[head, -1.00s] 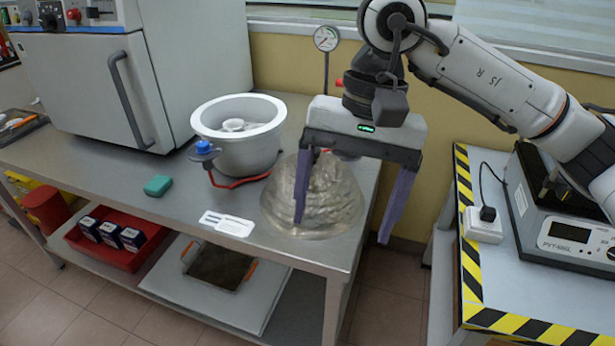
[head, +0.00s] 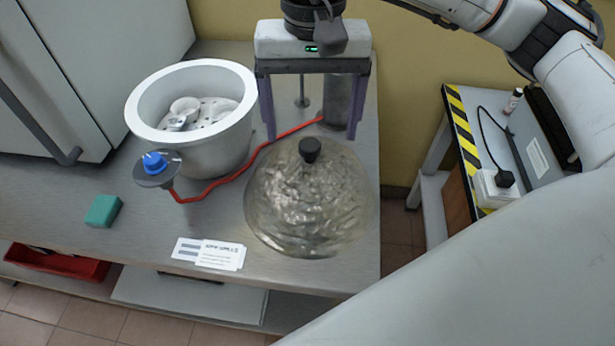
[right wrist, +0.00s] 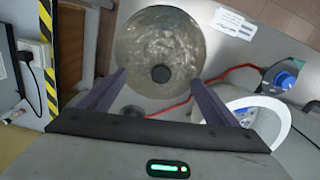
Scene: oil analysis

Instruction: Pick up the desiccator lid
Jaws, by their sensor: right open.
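The desiccator lid (head: 308,210) is a clear glass dome with a black knob (head: 310,150) on top. It rests on the steel bench near its right end. In the right wrist view the lid (right wrist: 160,38) lies beyond the fingertips, with its knob (right wrist: 160,74) between the lines of the two fingers. My right gripper (head: 318,135) is open and empty, behind and above the lid, with its purple fingers pointing down. It also shows in the right wrist view (right wrist: 162,80). The white desiccator bowl (head: 195,150) stands open to the left. My left gripper is not in view.
A red hose (head: 235,172) runs behind the lid to a blue-knobbed valve (head: 156,166). A green block (head: 103,211) and paper labels (head: 210,253) lie on the bench (head: 150,215). A grey cylinder (head: 340,103) stands behind the gripper. A striped-edge table (head: 462,140) is at right.

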